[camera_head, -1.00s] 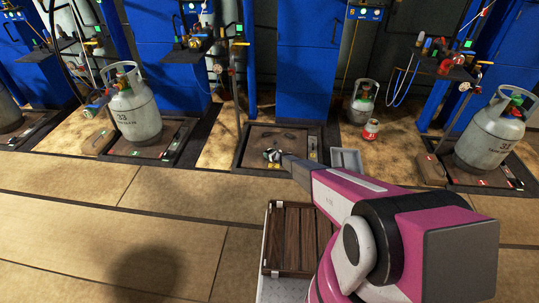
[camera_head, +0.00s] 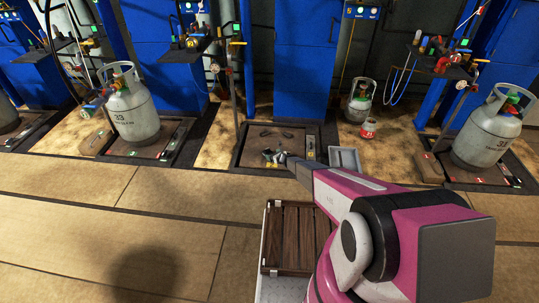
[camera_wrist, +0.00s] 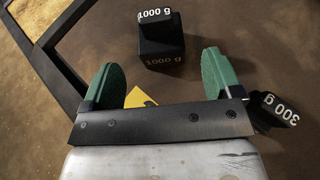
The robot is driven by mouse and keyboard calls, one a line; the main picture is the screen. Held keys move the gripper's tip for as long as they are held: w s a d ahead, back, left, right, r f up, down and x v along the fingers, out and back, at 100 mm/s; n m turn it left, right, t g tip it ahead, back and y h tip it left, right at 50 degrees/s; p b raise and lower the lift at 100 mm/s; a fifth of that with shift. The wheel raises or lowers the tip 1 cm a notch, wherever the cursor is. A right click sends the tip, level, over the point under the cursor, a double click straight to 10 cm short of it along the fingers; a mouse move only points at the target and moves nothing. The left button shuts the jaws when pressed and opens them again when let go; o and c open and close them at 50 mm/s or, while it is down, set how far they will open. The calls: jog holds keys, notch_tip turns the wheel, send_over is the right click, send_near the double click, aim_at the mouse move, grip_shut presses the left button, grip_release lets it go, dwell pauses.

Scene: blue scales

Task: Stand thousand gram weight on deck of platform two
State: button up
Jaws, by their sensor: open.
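The thousand gram weight (camera_wrist: 162,48) is a black block in the wrist view, marked 1000 g on two faces. It rests on a brown deck, just beyond the fingertips and apart from them. My gripper (camera_wrist: 159,76) is open and empty, its green finger pads either side of the weight's line. In the head view my gripper (camera_head: 274,157) is low over the middle platform (camera_head: 242,158), which has yellow labels. I cannot read which platform number it bears. The weight is too small to make out there.
A black 300 g weight (camera_wrist: 276,109) lies right of my gripper, close to the right finger. Gas cylinders stand on the left (camera_head: 131,105) and right (camera_head: 489,133) platforms. A grey tray (camera_head: 345,159) and a slatted wooden box (camera_head: 292,238) are near my arm.

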jog(key=v, duration=0.5)
jog(key=shift+s+r, duration=0.1)
jog(key=shift+r, duration=0.35)
jog(key=s+d+r+n+g, duration=0.25)
jog(key=s+r+n, duration=0.6)
jog(key=r, duration=0.45)
jog(key=s+d+r+n+g, duration=0.25)
jog(key=s+r+n, duration=0.45)
jog(key=s+r, duration=0.45)
jog(key=s+d+r+n+g+h, duration=0.2)
jog(key=s+d+r+n+h, duration=0.2)
jog(key=s+r, duration=0.7)
jog(key=s+d+r+n+g+h, duration=0.2)
jog(key=s+d+r+n+h, duration=0.3)
jog(key=s+d+r+n, duration=0.3)
jog(key=s+d+r, duration=0.3)
jog(key=s+d, duration=0.1)
jog(key=d, duration=0.1)
jog(key=shift+s+d+g, duration=0.25)
jog(key=shift+s+g, duration=0.15)
